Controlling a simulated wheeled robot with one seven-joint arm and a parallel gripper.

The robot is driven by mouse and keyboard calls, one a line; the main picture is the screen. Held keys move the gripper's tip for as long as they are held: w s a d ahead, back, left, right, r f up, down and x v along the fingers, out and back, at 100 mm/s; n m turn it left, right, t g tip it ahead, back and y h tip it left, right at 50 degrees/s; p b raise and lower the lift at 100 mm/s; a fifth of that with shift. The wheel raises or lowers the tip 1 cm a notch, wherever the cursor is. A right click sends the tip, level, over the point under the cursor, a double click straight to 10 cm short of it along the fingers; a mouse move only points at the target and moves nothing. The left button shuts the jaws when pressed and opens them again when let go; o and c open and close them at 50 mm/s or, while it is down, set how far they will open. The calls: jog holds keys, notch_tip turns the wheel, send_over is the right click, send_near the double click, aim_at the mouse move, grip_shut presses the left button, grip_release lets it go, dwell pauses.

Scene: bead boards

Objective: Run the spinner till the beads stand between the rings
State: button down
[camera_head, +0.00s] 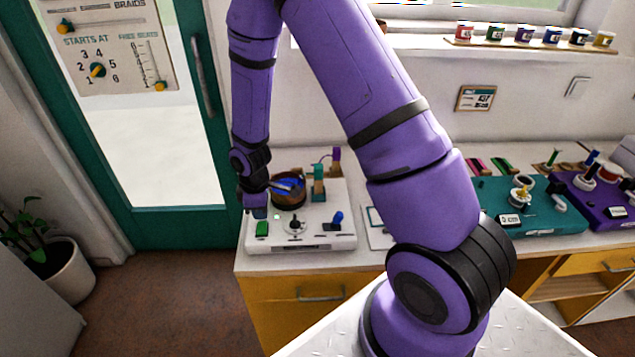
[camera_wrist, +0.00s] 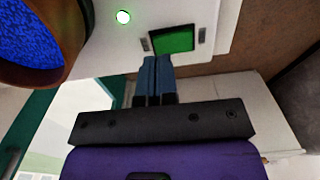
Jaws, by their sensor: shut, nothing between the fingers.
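The white bead spinner (camera_head: 330,237) stands at the left end of the bench. Its brown bowl (camera_head: 287,204) holds blue beads (camera_wrist: 25,38); the bowl's rim is cut off in the wrist view (camera_wrist: 72,62). I cannot make out rings or the bead level against them. A green button (camera_head: 262,229) sits at the spinner's front left and shows as a green square in the wrist view (camera_wrist: 172,39).
A dark knob (camera_head: 295,225) and a blue lever (camera_head: 337,219) are on the front deck. A teal board (camera_head: 545,220) and a purple board (camera_head: 600,208) stand farther right. A door (camera_head: 145,140) is at left.

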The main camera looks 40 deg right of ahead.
jog(key=shift+f, duration=0.1)
dwell(0.4)
jog(key=shift+f, duration=1.15)
jog(key=shift+r, duration=2.5)
jog(key=shift+r, duration=0.1)
jog(key=s+d+r+m+t, duration=0.1)
jog(key=s+d+r+m, duration=0.15)
jog(key=r, duration=1.05)
jog(key=s+d+r+m+t, duration=0.1)
jog(key=s+r+m+t, duration=0.2)
jog(key=r, duration=0.9)
jog(key=s+d+r+m, duration=0.1)
jog(key=s+r+m, duration=0.1)
jog(key=s+r, duration=0.4)
jog(key=s+r+m+t, duration=0.1)
jog(key=s+r+m, duration=0.2)
jog(key=s+r, duration=0.4)
jog(key=s, duration=0.7)
jog(key=shift+d+m, duration=0.35)
